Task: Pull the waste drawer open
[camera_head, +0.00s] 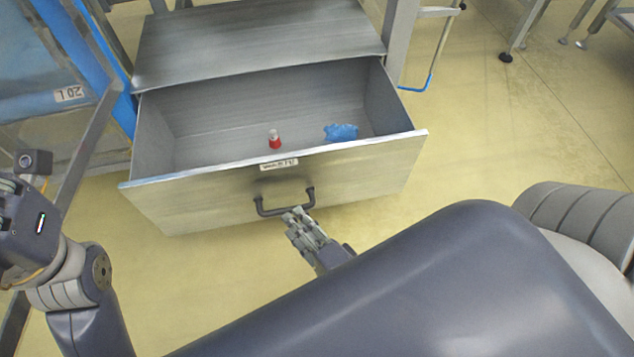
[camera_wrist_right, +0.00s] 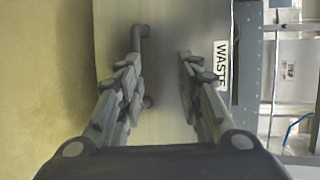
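The waste drawer (camera_head: 215,200) is a grey metal drawer, pulled well out of its cabinet (camera_head: 255,45), with its inside showing in the head view. Its dark bar handle (camera_head: 270,211) is on the front, below a small label. The label reads WASTE in the right wrist view (camera_wrist_right: 221,64). My right gripper (camera_head: 293,214) is at the right end of the handle. In the right wrist view its fingers (camera_wrist_right: 158,62) are spread apart, with the handle (camera_wrist_right: 142,33) beside and partly hidden by the left finger. My left gripper is out of the picture; only my left wrist shows.
Inside the drawer are a small red and white item (camera_head: 274,140) and a crumpled blue item (camera_head: 341,132). A blue-framed rack (camera_head: 70,125) stands close on the left. Metal table legs are at the upper right. The yellow floor (camera_head: 490,130) right of the drawer is clear.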

